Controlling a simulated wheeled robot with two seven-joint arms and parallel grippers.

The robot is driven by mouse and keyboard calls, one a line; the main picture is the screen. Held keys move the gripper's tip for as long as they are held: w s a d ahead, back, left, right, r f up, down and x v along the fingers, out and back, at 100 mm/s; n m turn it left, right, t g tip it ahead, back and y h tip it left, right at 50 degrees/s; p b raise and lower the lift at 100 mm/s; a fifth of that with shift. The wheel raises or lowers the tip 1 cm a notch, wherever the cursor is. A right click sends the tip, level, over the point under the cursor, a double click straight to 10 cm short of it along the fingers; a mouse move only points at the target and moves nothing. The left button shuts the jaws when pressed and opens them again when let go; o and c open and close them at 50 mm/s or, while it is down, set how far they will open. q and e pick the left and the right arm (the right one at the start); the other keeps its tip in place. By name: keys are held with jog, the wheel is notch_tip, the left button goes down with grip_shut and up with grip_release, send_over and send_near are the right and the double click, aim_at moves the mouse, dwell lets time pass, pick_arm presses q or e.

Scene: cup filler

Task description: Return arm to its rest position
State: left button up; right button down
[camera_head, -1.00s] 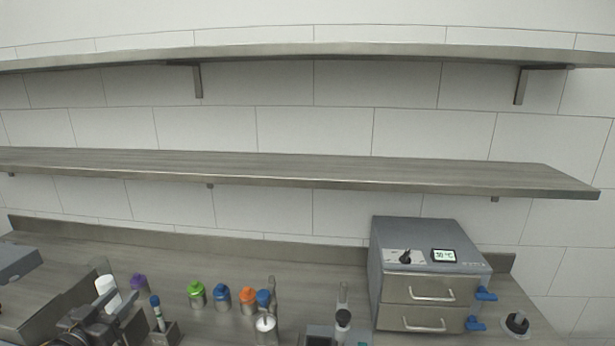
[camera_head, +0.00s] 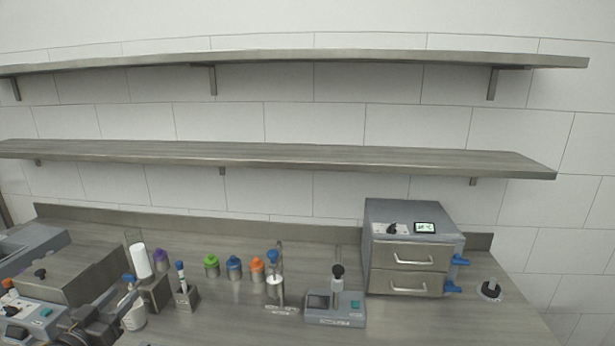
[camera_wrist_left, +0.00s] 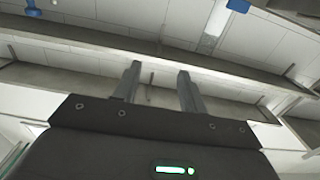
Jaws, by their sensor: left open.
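My left gripper (camera_head: 102,308) shows at the lower left of the head view, at the end of my dark arm. In the left wrist view its two grey fingers (camera_wrist_left: 158,84) stand apart with nothing held between them. They point toward the wall and shelves, clear of any object. A white cup-like vessel (camera_head: 134,318) is just right of the gripper in the head view; I cannot tell the exact gap. My right gripper is in neither view.
Purple, green, blue and orange-capped bottles (camera_head: 212,266) stand on the counter (camera_head: 230,325). A small grey device (camera_head: 337,309) stands right of centre, beside a grey two-drawer oven (camera_head: 413,240). A grey machine (camera_head: 25,318) is at the lower left. Two shelves (camera_head: 300,155) cross the wall above.

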pick_arm(q)
jog(key=s+d+f+g+y, duration=0.1)
jog(key=s+d+f+g, duration=0.35)
jog(key=s+f, duration=0.35)
jog(key=s+d+f+g+y, duration=0.25)
jog(key=s+d+f, duration=0.25)
jog(key=f, duration=0.5)
jog(key=s+d+f+m+g+h, duration=0.1)
jog(key=s+d+f+g, duration=0.3)
jog(key=s, duration=0.5)
jog(key=s+d+f+g+h, duration=0.15)
jog(key=s+d+g, duration=0.35)
jog(key=s, duration=0.5)
notch_tip(320, 180, down, 31)
jog(key=d+b, duration=0.1)
jog(key=b, duration=0.4)
jog(key=s+a+f+b, duration=0.1)
jog(key=s+f+b, duration=0.1)
jog(key=s+f, duration=0.6)
jog(key=s+a+f+g+b, duration=0.1)
jog(key=s+a+f+b, duration=0.1)
jog(key=s+f, duration=0.7)
notch_tip(320, 180, down, 4)
jog(key=shift+f+y+b, duration=0.1)
jog(key=shift+y+b, duration=0.2)
jog(key=shift+b, duration=0.2)
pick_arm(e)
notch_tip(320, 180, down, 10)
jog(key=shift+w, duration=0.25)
